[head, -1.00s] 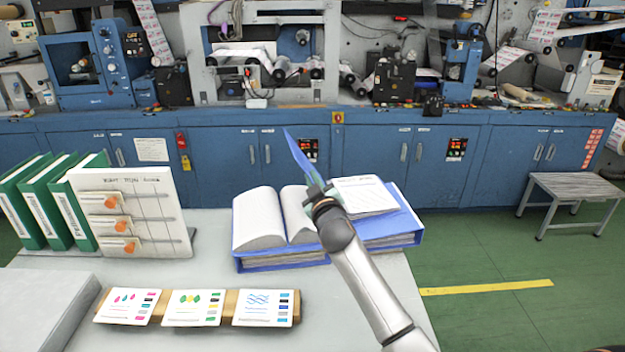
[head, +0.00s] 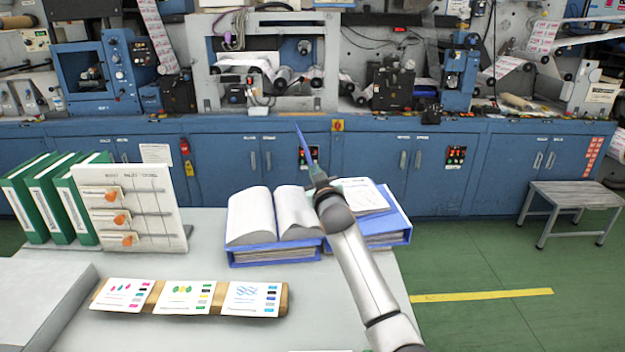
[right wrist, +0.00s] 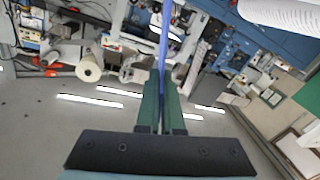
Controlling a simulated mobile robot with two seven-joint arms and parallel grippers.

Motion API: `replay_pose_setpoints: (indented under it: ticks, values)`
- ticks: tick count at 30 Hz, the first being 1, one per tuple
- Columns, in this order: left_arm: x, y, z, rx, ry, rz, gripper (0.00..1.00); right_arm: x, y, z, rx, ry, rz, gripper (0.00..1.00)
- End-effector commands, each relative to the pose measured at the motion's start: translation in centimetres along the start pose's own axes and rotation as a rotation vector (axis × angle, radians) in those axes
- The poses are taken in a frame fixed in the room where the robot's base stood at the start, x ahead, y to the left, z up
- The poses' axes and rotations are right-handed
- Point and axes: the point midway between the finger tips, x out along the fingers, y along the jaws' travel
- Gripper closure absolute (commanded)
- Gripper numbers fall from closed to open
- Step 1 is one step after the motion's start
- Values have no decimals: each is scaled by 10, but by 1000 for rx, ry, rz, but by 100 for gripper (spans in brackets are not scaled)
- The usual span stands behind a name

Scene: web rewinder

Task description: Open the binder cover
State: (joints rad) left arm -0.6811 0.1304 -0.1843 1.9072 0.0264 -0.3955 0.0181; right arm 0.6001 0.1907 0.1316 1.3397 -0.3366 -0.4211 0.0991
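The blue binder (head: 275,256) lies on the grey table with arched white pages (head: 252,216) on its left part and a flatter printed sheet (head: 362,195) on its right part. My forearm hides the middle of the binder. My right gripper (head: 318,172) is above the binder's far middle, shut on a thin blue cover (head: 304,148) that stands up steeply and is seen nearly edge-on. In the right wrist view, the green fingers (right wrist: 163,105) close on both sides of this blue sheet (right wrist: 164,48). My left gripper is not in view.
Green binders (head: 45,200) and a white board with orange knobs (head: 125,210) stand at the table's left. Printed cards (head: 183,297) lie on a wooden strip in front. The blue machine cabinets (head: 380,165) run behind. A grey bench (head: 575,195) stands at right.

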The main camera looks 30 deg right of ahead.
Motion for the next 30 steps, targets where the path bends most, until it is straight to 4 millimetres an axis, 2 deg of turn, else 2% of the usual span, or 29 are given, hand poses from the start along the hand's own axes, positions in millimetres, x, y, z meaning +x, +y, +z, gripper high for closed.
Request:
replay_pose_setpoints:
  ticks: [1, 4, 14, 22, 30]
  values:
    - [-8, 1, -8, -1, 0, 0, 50, 0, 10, -4, 56, -7, 4, 100]
    - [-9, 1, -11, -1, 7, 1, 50, -1, 12, -2, 123, -4, 3, 100]
    - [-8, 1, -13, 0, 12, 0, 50, 0, 12, -1, 143, -3, 3, 100]
    - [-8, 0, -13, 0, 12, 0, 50, -1, 12, -2, 142, -1, 3, 68]
    - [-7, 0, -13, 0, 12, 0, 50, -1, 12, -2, 141, 0, 3, 66]
